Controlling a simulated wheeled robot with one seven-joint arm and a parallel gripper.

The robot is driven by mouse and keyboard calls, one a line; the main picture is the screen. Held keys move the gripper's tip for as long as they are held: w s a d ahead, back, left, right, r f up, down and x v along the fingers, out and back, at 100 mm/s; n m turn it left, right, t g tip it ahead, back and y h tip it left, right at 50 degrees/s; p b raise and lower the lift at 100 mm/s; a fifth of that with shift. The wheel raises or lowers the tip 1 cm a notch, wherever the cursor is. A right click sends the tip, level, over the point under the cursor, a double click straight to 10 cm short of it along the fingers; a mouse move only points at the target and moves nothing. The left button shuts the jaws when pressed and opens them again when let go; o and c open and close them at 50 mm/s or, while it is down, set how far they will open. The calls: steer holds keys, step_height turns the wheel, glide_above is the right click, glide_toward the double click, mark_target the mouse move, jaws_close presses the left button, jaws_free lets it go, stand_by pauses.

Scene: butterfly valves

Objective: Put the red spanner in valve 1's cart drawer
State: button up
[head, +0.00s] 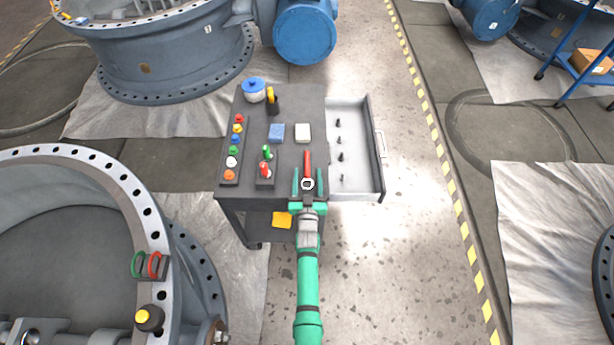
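The red spanner (307,161) lies along the right side of the dark cart top (240,108), its red shaft pointing away from me. A pale ring (307,184), apparently its near end, shows between my fingers. My gripper (308,182) is over the cart's front right part, its two green fingers apart on either side of the ring with gaps. I cannot tell its exact height above the top. The cart drawer (361,184) is pulled out on the right side, with several small dark upright pieces (340,157) inside. No number marks the cart visibly.
The cart top also holds a row of coloured knobs (238,129), a red-and-green-handled tool rack (266,168), a blue block (276,133), a white block (303,133) and a blue-lidded pot (253,90). Large valves stand behind (175,60) and at left (150,215).

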steer(key=shift+a, duration=0.2)
steer(key=s+a+r+g, duration=0.1)
steer(key=s+r, duration=0.1)
steer(key=s, duration=1.5)
steer(key=s+r, duration=0.3)
steer(key=s, duration=1.5)
steer(key=s+d+r+g, duration=0.1)
steer(key=s+r, duration=1.3)
steer(key=shift+s+r+g, duration=0.2)
steer(key=shift+s+g, duration=0.05)
steer(key=shift+g, duration=0.05)
steer(key=shift+c, duration=0.3)
